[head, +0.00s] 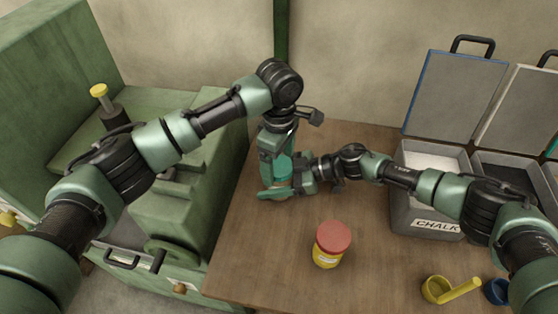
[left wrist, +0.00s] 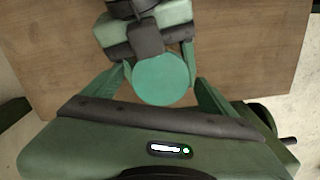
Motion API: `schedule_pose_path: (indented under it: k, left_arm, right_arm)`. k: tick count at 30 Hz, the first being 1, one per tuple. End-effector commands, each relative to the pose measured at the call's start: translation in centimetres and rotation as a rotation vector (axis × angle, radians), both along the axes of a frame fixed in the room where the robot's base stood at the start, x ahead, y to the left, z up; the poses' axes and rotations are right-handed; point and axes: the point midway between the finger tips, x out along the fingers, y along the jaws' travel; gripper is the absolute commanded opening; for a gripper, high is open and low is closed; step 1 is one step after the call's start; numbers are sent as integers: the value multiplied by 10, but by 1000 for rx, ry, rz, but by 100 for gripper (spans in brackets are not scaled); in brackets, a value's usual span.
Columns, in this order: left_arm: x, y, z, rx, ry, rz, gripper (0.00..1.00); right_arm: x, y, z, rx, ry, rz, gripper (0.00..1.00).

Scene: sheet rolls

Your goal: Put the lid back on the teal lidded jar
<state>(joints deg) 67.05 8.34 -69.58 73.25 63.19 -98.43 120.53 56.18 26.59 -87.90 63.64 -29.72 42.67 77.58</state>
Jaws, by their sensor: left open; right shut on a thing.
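The teal lidded jar (head: 283,170) is at the far left of the wooden table, partly hidden by both grippers. In the left wrist view its round teal top, which looks like the lid (left wrist: 162,80), shows as a full disc. My right gripper (head: 281,187) is shut on the jar from the right side, with a finger on each side. My left gripper (head: 280,158) points down above the jar and is open. In the left wrist view the left fingers (left wrist: 163,92) stand apart on both sides of the disc. How the lid sits on the jar is hidden.
A yellow jar with a red lid (head: 331,245) stands near the table's middle. A yellow cup-like item (head: 450,289) and a blue one (head: 496,291) lie at front right. Open grey bins (head: 425,217), one marked CHALK, stand right. A green machine (head: 170,215) borders the left.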

Motion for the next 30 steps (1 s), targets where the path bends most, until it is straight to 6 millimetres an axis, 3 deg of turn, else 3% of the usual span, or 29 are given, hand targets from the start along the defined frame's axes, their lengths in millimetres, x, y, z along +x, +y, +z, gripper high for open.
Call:
schedule_pose_path:
  k: [9, 19, 21, 30]
  left_arm:
    - [0, -1, 39, -2, -1, 0, 86]
    - [0, 0, 44, 0, 0, 0, 86]
    - [0, 0, 45, 0, -1, 6, 83]
    - [1, 0, 74, -1, -3, 244, 83]
  right_arm:
    - [0, 0, 1, 1, 0, -1, 0]
    - [1, 0, 1, 1, 0, -1, 0]
    - [1, 0, 1, 1, 0, -1, 0]
    - [1, 0, 1, 1, 0, -1, 0]
